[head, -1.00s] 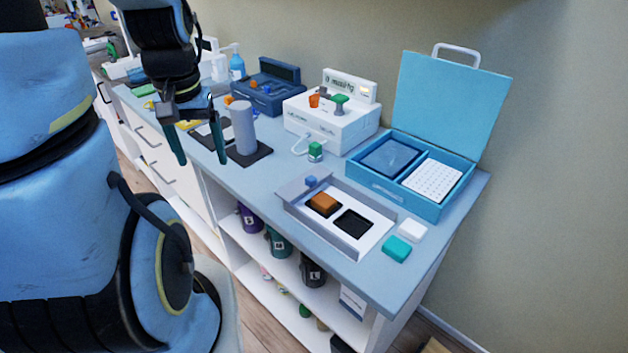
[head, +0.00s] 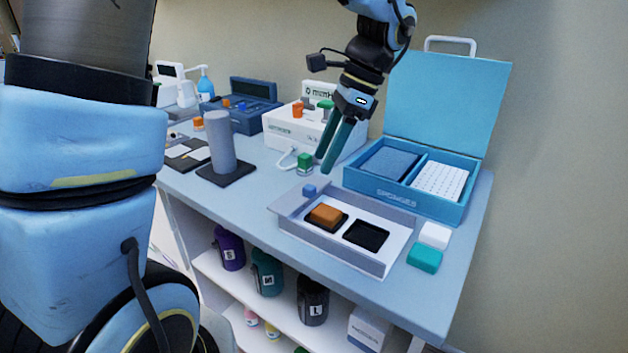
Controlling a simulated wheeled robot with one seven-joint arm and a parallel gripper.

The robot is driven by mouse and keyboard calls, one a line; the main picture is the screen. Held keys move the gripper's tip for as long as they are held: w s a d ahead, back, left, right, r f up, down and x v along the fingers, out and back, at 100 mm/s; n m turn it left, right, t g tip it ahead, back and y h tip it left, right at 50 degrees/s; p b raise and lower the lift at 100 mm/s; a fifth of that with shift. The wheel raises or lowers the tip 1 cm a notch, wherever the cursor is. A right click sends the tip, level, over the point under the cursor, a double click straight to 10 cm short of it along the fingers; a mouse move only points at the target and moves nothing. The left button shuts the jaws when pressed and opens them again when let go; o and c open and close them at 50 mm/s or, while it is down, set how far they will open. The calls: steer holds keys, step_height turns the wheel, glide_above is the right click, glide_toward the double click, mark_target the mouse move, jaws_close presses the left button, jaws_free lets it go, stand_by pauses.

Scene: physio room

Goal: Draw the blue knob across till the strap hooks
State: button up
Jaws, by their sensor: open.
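A small blue knob (head: 309,190) sits at the back left corner of a shallow grey-and-white tray (head: 360,258) on the counter. No strap can be told apart in this view. The tray holds an orange-brown block (head: 326,214) in its left dark recess; the right dark recess (head: 366,235) is empty. My gripper (head: 326,164) is open and empty, pointing down above the counter, just behind and slightly right of the blue knob and apart from it.
An open blue case (head: 365,187) stands behind the tray. White (head: 434,235) and teal (head: 425,257) blocks lie to the right. A grey cylinder (head: 221,145) stands at left.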

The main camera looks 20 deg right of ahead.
mark_target(311, 186)
steer(key=x, duration=0.6)
steer(key=shift+a+f, duration=0.1)
steer(key=shift+f, duration=0.05)
jaws_close()
stand_by(1.3)
